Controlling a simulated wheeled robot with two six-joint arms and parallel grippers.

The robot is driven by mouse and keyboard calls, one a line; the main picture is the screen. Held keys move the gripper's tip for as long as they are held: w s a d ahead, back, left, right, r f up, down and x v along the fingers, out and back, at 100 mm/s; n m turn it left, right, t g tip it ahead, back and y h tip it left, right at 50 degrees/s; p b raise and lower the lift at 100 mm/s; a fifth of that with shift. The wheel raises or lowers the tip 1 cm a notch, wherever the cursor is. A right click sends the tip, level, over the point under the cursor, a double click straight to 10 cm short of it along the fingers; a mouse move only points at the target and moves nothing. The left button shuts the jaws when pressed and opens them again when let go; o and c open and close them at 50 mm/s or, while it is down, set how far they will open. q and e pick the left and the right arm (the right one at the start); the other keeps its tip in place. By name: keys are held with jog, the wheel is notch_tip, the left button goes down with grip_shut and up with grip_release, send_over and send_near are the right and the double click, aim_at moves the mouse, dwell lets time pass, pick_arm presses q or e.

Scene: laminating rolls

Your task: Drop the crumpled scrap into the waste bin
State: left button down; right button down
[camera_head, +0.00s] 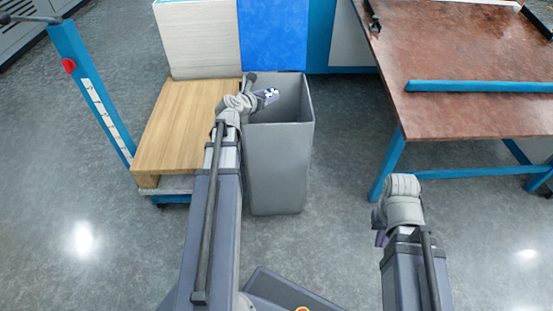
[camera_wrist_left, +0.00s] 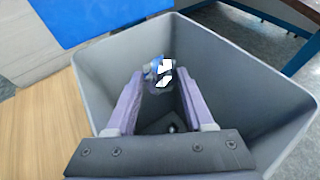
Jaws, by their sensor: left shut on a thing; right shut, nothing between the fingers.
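The crumpled scrap (camera_head: 271,94) is a small white and blue piece. My left gripper (camera_head: 262,97) is shut on it and holds it over the opening of the waste bin (camera_head: 277,170). In the left wrist view the scrap (camera_wrist_left: 160,71) sits between the fingertips of my left gripper (camera_wrist_left: 158,88), with the grey walls of the bin (camera_wrist_left: 235,75) around it. The bin is tall, square and open at the top. My right gripper (camera_head: 381,238) is shut and empty at the lower right, mostly hidden behind its wrist.
A wooden-topped cart (camera_head: 180,125) with a blue upright post (camera_head: 92,95) stands left of the bin. A white panel (camera_head: 198,40) and a blue panel (camera_head: 273,35) stand behind. A brown-topped table (camera_head: 470,55) with blue legs is at the right. Floor between bin and table is clear.

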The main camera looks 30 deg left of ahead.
pick_arm(q)
jog(key=shift+c, duration=1)
grip_release()
jog(key=shift+r, duration=0.1)
jog(key=p+v, duration=0.3)
jog(key=v, duration=0.4)
jog(key=shift+s, duration=0.35)
jog(key=shift+r, duration=0.1)
